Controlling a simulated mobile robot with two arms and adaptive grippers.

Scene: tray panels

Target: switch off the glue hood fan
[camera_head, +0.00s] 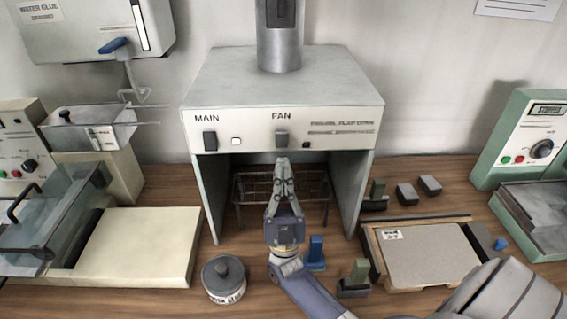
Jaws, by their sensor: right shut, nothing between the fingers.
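The glue hood (280,85) stands against the wall, a pale grey box with an open front and a round duct on top. Its front panel carries a dark switch (210,141) under the word MAIN and a grey switch (281,138) under the word FAN. A pale, bright square (236,141) sits beside the MAIN switch, and a small dark square (306,145) beside the FAN switch. My right gripper (282,162) is shut and empty, pointing up just below the FAN switch. I cannot tell whether it touches the panel. My left gripper is out of view.
A wire rack (315,186) is inside the hood. In front stand a round grey-lidded pot (223,278), a blue-handled block (316,254) and a green-handled block (357,276). A board tray (430,255) lies right. A water glue dispenser (85,30) hangs upper left.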

